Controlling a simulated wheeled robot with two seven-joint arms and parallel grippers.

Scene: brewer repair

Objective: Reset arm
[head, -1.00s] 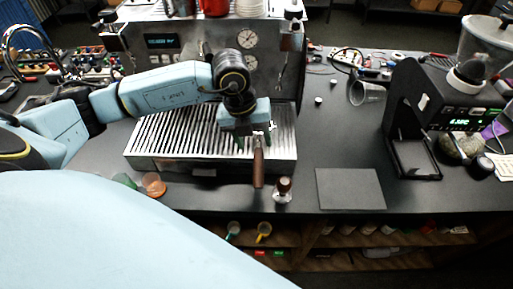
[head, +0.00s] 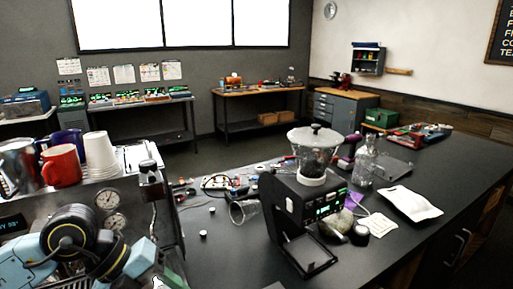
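My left arm (head: 75,235) comes in at the lower left of the head view, in front of the espresso machine (head: 120,205). Its light blue and black wrist is bent there. The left gripper (head: 142,262) is at the bottom edge and mostly cut off, so its fingertips and anything between them cannot be made out. My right arm and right gripper are not in view.
Cups and a red mug (head: 61,166) stand on the machine. A black grinder (head: 305,210) with a clear hopper stands on the dark counter (head: 225,262). A clear cup (head: 243,211) lies beside it. A glass bottle (head: 364,165) and a white tray (head: 411,204) are to the right.

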